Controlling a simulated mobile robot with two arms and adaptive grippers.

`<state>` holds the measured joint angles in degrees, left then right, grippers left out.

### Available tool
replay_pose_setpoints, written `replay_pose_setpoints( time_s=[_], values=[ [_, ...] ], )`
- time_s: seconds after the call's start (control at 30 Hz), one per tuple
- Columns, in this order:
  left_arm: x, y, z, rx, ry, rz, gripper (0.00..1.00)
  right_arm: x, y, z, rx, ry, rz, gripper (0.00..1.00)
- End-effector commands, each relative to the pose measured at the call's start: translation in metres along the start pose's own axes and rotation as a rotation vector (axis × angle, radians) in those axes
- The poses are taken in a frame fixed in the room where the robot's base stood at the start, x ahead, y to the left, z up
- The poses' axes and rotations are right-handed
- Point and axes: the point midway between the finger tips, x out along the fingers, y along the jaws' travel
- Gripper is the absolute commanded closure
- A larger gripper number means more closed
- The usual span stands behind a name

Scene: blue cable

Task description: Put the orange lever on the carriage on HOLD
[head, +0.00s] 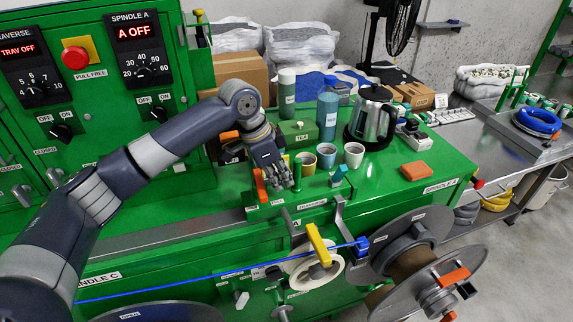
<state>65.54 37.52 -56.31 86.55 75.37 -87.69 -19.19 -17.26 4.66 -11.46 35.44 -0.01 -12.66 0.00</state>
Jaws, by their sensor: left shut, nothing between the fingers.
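An orange lever (260,186) stands roughly upright on the green machine top, just left of my left gripper (285,183). My left gripper points down with its fingers together and nothing between them. The gripper is close beside the lever; I cannot tell whether they touch. The small labels near the lever are too small to read, so its marked position is unclear. A yellow lever (318,245) sits lower on the front, near the blue cable (215,278). The cable runs to a blue block (361,246) at the reel. My right gripper is not in view.
Cups (353,155), a kettle (371,118), a blue-green bottle (327,116) and a green TEA box (299,133) stand behind the gripper. An orange block (416,170) lies to the right. A large grey reel (412,243) is at the front right. Free green top lies around the block.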

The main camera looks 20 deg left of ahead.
Motion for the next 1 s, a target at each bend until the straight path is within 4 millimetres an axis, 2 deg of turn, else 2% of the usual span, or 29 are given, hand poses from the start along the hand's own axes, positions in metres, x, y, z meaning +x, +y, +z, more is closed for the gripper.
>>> replay_pose_setpoints(
  time_s=[0.2,0.63,1.0],
  values=[
    [-0.005,0.001,0.015,0.001,-0.002,0.002,1.0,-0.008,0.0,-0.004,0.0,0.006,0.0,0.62],
    [-0.005,0.001,0.016,0.007,-0.001,0.004,1.0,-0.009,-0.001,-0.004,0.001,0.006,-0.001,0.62],
    [-0.013,0.006,0.025,0.224,-0.001,0.082,1.0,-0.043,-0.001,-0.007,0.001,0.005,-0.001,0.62]
  ],
)
